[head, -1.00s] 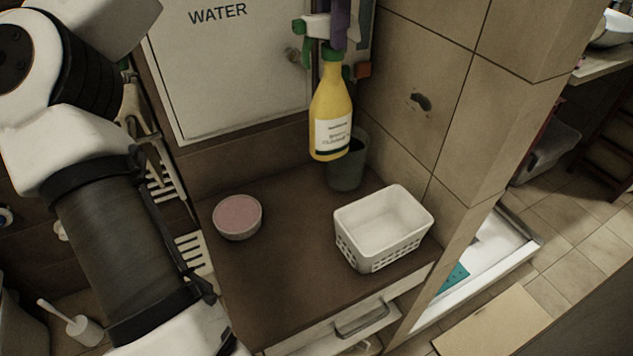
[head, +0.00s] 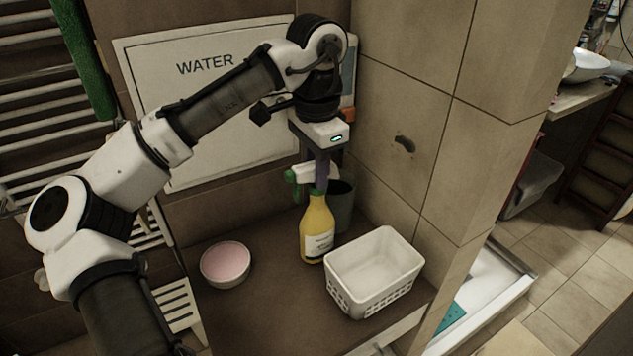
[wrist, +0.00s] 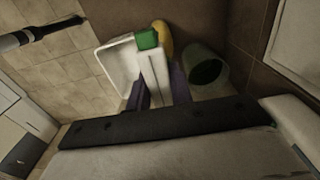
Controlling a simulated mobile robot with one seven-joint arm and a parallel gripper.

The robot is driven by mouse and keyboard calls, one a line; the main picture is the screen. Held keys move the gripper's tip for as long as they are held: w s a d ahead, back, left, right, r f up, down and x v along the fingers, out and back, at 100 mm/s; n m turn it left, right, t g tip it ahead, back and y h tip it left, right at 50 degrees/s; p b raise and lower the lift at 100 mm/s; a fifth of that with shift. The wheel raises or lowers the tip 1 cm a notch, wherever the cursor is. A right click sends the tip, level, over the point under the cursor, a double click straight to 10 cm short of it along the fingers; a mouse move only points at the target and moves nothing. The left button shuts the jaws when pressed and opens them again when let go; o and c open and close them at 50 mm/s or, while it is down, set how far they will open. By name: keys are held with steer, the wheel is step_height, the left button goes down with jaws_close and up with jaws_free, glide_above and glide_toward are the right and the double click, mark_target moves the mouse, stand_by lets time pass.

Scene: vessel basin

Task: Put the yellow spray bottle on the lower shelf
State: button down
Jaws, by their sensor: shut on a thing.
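The yellow spray bottle (head: 317,232) has a white trigger head, a green nozzle and a white label. It is upright over the brown top surface (head: 270,310), between the pink-filled bowl and the white basket. Its base is at or very near that surface; I cannot tell whether it touches. My gripper (head: 320,172) points down from above and is shut on the bottle's head. In the wrist view, the purple fingers (wrist: 157,90) flank the white trigger head, and part of the yellow body (wrist: 163,38) shows beyond. No separate lower shelf can be clearly made out.
The white basket (head: 373,271) stands close on the bottle's right. A dark grey-green cup (head: 342,205) is right behind it, by the tiled wall. The bowl (head: 226,264) is to the left. The surface in front of the bottle is clear.

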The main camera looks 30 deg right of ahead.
steer(key=shift+f, duration=1.7)
steer(key=shift+f, duration=0.2)
steer(key=c, duration=1.3)
jaws_free()
steer(key=shift+o, duration=0.2)
steer(key=shift+r, duration=0.15)
step_height(320, 180, up, 12)
steer(key=shift+r, duration=0.1)
